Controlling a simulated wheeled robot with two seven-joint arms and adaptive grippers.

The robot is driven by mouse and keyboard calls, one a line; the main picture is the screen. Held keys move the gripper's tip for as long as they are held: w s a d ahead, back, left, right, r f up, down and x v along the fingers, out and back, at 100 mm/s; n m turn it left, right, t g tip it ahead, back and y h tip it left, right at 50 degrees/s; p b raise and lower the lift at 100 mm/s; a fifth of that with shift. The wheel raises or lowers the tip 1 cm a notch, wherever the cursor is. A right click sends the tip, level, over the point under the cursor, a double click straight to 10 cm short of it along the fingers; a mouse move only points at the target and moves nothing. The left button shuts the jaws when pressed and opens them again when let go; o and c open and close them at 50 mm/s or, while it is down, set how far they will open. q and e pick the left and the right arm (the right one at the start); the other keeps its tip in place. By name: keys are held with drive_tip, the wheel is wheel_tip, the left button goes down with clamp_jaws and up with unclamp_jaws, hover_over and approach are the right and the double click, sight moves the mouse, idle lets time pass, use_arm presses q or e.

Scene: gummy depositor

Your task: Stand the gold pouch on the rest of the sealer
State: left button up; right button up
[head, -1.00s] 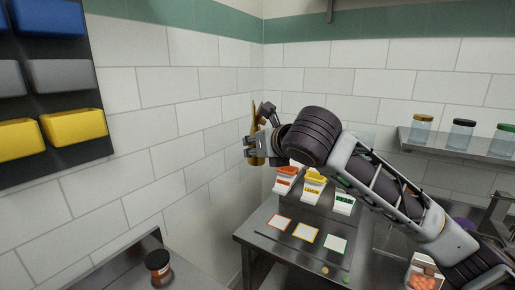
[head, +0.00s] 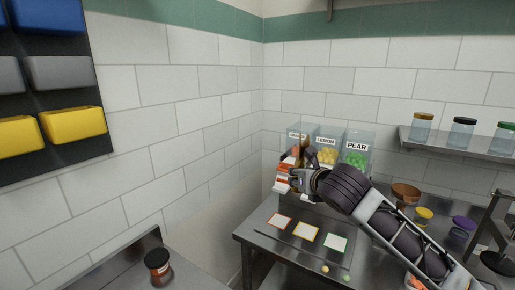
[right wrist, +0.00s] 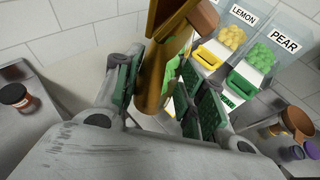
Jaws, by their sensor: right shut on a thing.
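The gold pouch (right wrist: 153,88) is between the green-padded fingers of my right gripper (right wrist: 163,85) in the right wrist view. The gripper is shut on it, and the pouch stands up past the fingertips. In the head view my right gripper (head: 290,178) is in front of the dispensers at the back of the metal table, and the pouch is mostly hidden there. A dark metal device with an upright arm (head: 497,258), maybe the sealer, is cut by the right edge; its rest cannot be made out. My left gripper is not in view.
Lemon (head: 325,152) and pear (head: 355,158) dispensers stand close behind my right gripper. Three colour-edged cards (head: 306,232) lie on the table. A brown bowl (head: 405,193) and yellow (head: 423,215) and purple cups are at the right. A jar (head: 158,266) stands at lower left.

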drive_tip(key=s+d+f+m+h, duration=0.1)
drive_tip(key=d+f, duration=0.3)
drive_tip(key=f, duration=0.5)
drive_tip(key=s+d+f+m+h, duration=0.1)
drive_tip(key=d+f, duration=0.3)
drive_tip(key=f, duration=0.5)
drive_tip(key=s+f, duration=0.5)
drive_tip(key=f, duration=0.4)
drive_tip(key=s+f+b, duration=0.1)
drive_tip(key=s+f, duration=0.5)
drive_tip(key=f, duration=0.4)
drive_tip(key=shift+s+d+f, duration=0.15)
drive_tip(key=shift+d+f, duration=0.05)
drive_tip(key=shift+d, duration=0.25)
